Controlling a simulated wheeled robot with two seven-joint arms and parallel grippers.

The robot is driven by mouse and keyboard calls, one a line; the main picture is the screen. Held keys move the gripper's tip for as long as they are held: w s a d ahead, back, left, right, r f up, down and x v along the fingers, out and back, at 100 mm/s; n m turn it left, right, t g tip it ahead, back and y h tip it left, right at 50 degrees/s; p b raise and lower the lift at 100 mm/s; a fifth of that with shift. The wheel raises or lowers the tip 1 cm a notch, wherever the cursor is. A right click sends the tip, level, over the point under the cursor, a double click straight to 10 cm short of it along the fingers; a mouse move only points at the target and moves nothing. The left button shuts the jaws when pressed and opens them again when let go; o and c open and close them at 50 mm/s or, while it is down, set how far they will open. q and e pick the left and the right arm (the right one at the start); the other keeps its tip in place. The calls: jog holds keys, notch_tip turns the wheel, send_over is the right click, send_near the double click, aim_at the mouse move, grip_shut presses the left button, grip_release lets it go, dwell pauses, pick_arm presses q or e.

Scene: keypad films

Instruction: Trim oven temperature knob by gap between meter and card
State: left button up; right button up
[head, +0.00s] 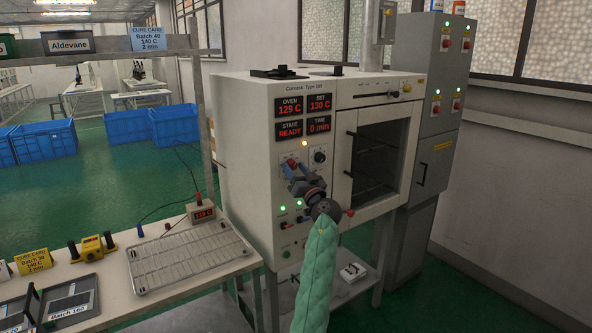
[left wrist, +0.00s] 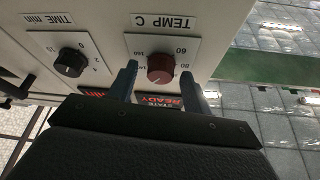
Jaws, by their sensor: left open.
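The oven (head: 240,115) stands ahead; its panel reads OVEN 129 C, SET 130 C, STATE READY, TIME 0 min. The dark red TEMP C knob (left wrist: 160,69) sits between my left gripper's (left wrist: 158,84) two open fingers, not visibly clamped. In the head view, my left gripper (head: 294,169) is at the oven panel and partly hides the knob. The meter (head: 201,212) stands on the table with a red display reading about 131, its digits small. The cure card (head: 148,39) hangs on the overhead rail and reads Batch 40, 140 C, 2 min. My right gripper is out of view.
The black TIME min knob (left wrist: 69,62) is beside the temperature knob. A wire rack (head: 190,257) and a yellow cure card block (head: 33,261) lie on the table. The oven door (head: 375,155) is closed. A grey cabinet (head: 437,110) stands at right.

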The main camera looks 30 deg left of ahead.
pick_arm(q)
jog(key=shift+c, duration=0.2)
jog(key=c, duration=0.9)
jog(key=shift+m, duration=0.4)
jog(key=shift+s+r+m+t+h, duration=0.1)
jog(key=shift+m+t+h, duration=0.6)
jog(key=shift+m, duration=0.5)
jog(key=m+t+h+p, duration=0.1)
jog(key=m+p, duration=0.1)
jog(key=m, duration=0.2)
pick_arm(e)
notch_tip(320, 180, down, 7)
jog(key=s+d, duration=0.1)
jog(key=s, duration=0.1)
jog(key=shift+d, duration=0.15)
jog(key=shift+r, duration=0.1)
pick_arm(q)
jog(key=o, duration=0.9)
jog(key=shift+o, duration=0.2)
